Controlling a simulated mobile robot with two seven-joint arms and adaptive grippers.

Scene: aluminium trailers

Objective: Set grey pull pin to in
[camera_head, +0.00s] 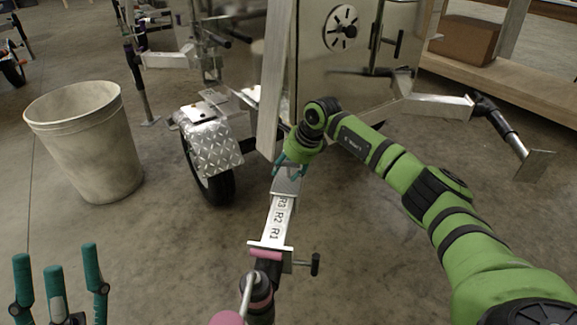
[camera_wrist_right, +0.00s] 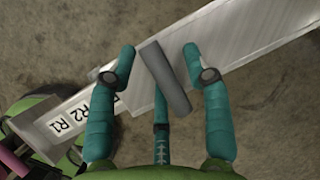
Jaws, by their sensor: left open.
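The grey pull pin (camera_wrist_right: 168,80) is a short grey cylinder standing out from the silver trailer tongue (camera_head: 278,215) in the right wrist view. My right gripper (camera_wrist_right: 158,62) has its teal fingers spread on both sides of the pin, with gaps showing between them and it. How far the pin sits in the tongue is hidden. In the head view my right gripper (camera_head: 288,168) is over the tongue's far end, by the trailer body, and hides the pin. My left gripper (camera_head: 58,268) is open and empty at the lower left, apart from everything.
The tongue carries labels R1, R2 and R3 (camera_head: 281,204). A black side handle (camera_head: 315,264) sticks out near its front. A trailer wheel (camera_head: 215,185) with a diamond-plate fender (camera_head: 208,147) is left of it. A pale bin (camera_head: 90,140) stands at left. Floor between is clear.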

